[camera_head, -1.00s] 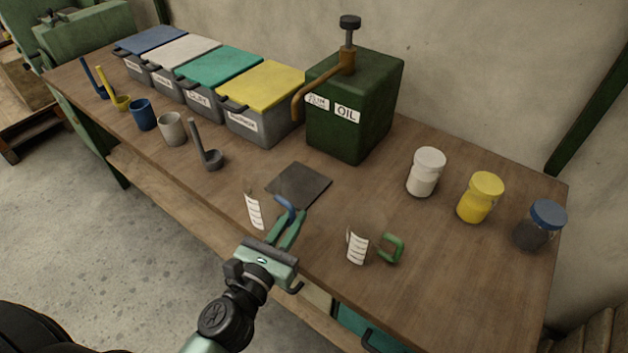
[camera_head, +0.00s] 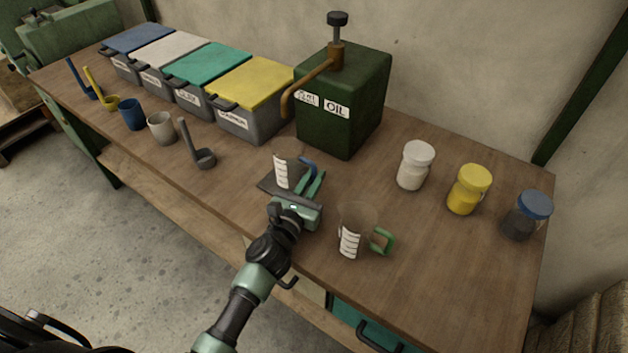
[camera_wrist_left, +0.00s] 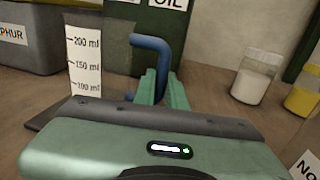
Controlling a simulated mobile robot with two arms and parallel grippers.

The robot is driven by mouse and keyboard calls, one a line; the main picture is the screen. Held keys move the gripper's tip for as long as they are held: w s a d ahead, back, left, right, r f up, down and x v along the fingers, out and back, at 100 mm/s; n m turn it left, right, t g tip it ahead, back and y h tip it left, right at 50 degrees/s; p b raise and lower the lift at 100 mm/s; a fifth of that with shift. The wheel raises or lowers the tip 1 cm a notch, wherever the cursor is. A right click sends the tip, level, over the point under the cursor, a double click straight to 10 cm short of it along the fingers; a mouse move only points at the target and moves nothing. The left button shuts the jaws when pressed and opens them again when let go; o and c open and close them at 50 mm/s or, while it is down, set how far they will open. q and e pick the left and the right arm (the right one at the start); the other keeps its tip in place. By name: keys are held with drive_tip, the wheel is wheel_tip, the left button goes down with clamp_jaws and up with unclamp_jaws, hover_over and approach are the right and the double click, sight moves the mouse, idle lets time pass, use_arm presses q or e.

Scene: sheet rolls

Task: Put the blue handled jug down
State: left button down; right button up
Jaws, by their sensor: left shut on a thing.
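The blue handled jug (camera_head: 282,172) is clear, with a white scale label and a blue handle. My left gripper (camera_head: 313,183) is shut on its handle, which shows clearly in the left wrist view (camera_wrist_left: 150,45). The jug looks upright, over the dark square mat (camera_head: 268,184) in front of the oil tank. Its base is partly hidden by the gripper in the wrist view, so I cannot tell whether it touches the mat. My right gripper is not in view.
A clear jug with a green handle (camera_head: 383,241) stands to the right, near the front edge. The green oil tank (camera_head: 345,105) stands behind the mat. White (camera_head: 414,168), yellow (camera_head: 468,190) and blue-lidded (camera_head: 527,216) jars are at right. A grey ladle (camera_head: 204,158) lies left.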

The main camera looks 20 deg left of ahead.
use_arm(q)
drive_tip(key=shift+f, duration=0.15)
drive_tip(key=c, duration=1.5)
unclamp_jaws()
drive_tip(key=shift+o, duration=0.2)
drive_tip(key=shift+r, duration=0.2)
drive_tip(key=s, duration=0.4)
drive_tip(key=s+a+b, duration=0.1)
drive_tip(key=s, duration=0.7)
drive_tip(key=shift+a, duration=0.4)
